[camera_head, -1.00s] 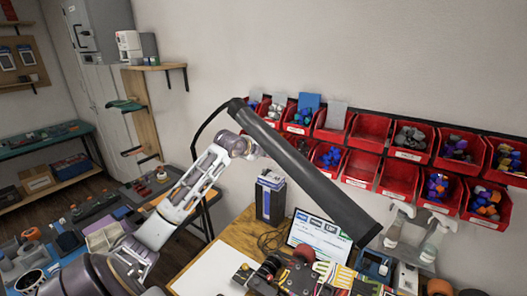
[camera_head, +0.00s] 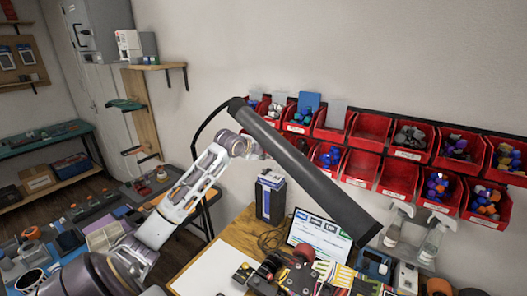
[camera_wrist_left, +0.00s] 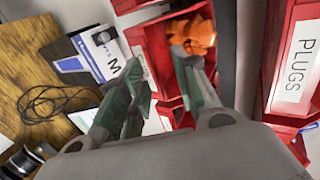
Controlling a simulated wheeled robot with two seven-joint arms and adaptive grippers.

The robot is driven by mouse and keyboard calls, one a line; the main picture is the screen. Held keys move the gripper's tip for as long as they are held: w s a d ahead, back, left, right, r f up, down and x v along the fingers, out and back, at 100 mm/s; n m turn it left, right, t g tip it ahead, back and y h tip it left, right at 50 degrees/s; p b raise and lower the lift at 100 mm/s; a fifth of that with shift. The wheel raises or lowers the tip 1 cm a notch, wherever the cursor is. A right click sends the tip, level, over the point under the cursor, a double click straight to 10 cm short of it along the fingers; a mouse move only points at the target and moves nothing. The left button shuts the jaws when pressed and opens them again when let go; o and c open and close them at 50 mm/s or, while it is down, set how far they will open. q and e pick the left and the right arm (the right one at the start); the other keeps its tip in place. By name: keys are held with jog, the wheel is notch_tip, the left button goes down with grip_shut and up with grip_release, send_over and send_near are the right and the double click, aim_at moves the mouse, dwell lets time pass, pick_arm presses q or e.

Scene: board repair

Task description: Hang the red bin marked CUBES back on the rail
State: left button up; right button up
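Red bins hang in two rows along the wall rail (camera_head: 372,111). Their labels are too small to read in the head view, so I cannot tell which bin is marked CUBES. One lower-row bin (camera_head: 327,172) holds blue pieces. In the left wrist view, my left gripper (camera_wrist_left: 157,62) has its two greenish fingers spread apart. A red bin with orange pieces (camera_wrist_left: 150,42) shows beyond and between them; I cannot tell whether they touch it. A red bin labelled PLUGS (camera_wrist_left: 290,60) is at right. In the head view the left fingers are hidden behind a dark bar.
The long dark bar (camera_head: 300,170) slants in front of the left bins. Below stand a dark box (camera_head: 270,198) and a lit screen (camera_head: 318,236) on a wooden bench (camera_head: 240,232). Tools and parts crowd the bench front. The wall above the bins is clear.

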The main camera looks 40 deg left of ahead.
pick_arm(q)
jog(key=shift+s, duration=0.1)
jog(key=v, duration=1.1)
jog(key=shift+s+r, duration=0.3)
jog(key=shift+d, duration=0.1)
dwell(0.7)
